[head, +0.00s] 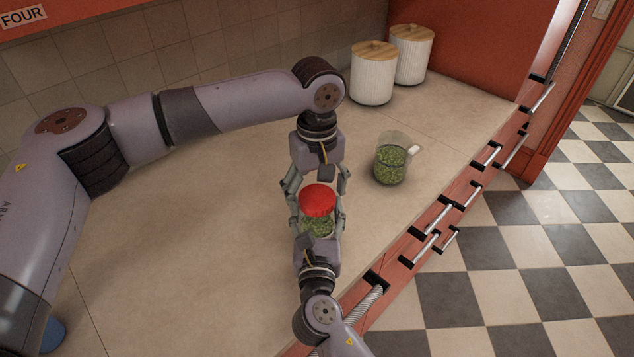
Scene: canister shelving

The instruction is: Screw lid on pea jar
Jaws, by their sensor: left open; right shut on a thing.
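A glass jar of green peas (317,227) stands on the counter near its front edge. A red lid (318,199) is on top of it; whether it is threaded on cannot be told. My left gripper (317,185) reaches in from behind the jar, open, with its fingers spread on either side of the lid. I cannot tell whether they touch it. My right gripper (319,222) comes from the front and is shut on the jar body, hiding its lower part.
A clear measuring jug with peas (390,163) stands to the right of the jar. Two white ribbed canisters with wooden lids (373,78) (411,56) stand at the back. The counter (190,215) is clear left of the jar. Red drawer fronts with metal handles (435,222) line its edge.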

